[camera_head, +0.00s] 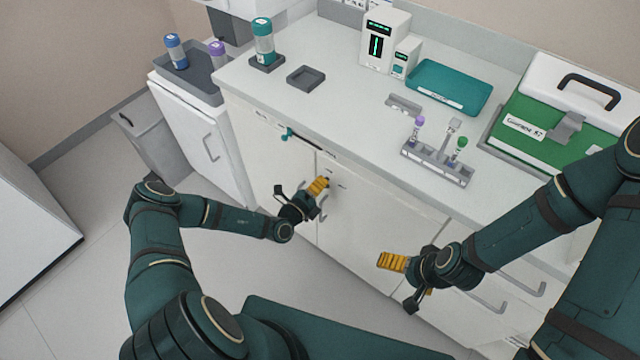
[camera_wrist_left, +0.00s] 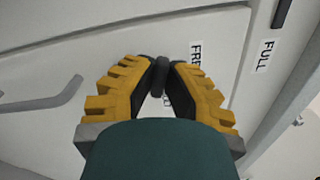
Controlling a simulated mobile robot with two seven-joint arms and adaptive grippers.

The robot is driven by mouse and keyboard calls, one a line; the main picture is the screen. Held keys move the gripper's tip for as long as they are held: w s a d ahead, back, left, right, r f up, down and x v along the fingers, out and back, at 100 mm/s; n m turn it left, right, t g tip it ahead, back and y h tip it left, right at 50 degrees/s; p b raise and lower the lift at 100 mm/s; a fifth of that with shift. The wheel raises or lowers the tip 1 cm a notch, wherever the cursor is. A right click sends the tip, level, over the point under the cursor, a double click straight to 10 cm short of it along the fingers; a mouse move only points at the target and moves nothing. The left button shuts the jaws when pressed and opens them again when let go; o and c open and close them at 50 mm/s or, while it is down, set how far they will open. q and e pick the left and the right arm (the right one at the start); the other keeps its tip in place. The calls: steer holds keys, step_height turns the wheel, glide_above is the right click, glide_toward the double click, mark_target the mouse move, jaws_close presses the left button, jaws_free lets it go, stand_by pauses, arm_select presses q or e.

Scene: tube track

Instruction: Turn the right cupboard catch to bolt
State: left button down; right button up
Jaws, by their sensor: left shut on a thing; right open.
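The right cupboard catch (camera_wrist_left: 160,76) is a small dark bar on the pale door front, seen between my left fingertips in the left wrist view. My left gripper (camera_wrist_left: 161,88) is shut on it; in the head view the gripper (camera_head: 325,181) is at the upper part of the cupboard front and hides most of the catch. A label starting "FRE" (camera_wrist_left: 195,54) is beside the catch, and a second label (camera_wrist_left: 166,101) is partly hidden by a finger. My right gripper (camera_head: 398,278) is open and empty, in front of the lower cupboard front.
A teal knob (camera_head: 287,133) with a dark slot is at the counter's front edge, up and left of my left gripper. A "FULL" label (camera_wrist_left: 264,56) is near that edge. A door handle (camera_wrist_left: 42,100) is close on the left. A tube rack (camera_head: 436,164) stands on the counter.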

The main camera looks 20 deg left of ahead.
arm_select(q)
steer(key=n, duration=0.3)
steer(key=shift+n, duration=0.3)
stand_by(0.3)
steer(key=c, duration=1)
jaws_free()
steer(key=shift+f, duration=0.1)
steer(key=shift+s, duration=0.1)
steer(key=v, duration=1.1)
steer(key=shift+s+a, duration=0.1)
steer(key=shift+s, duration=0.25)
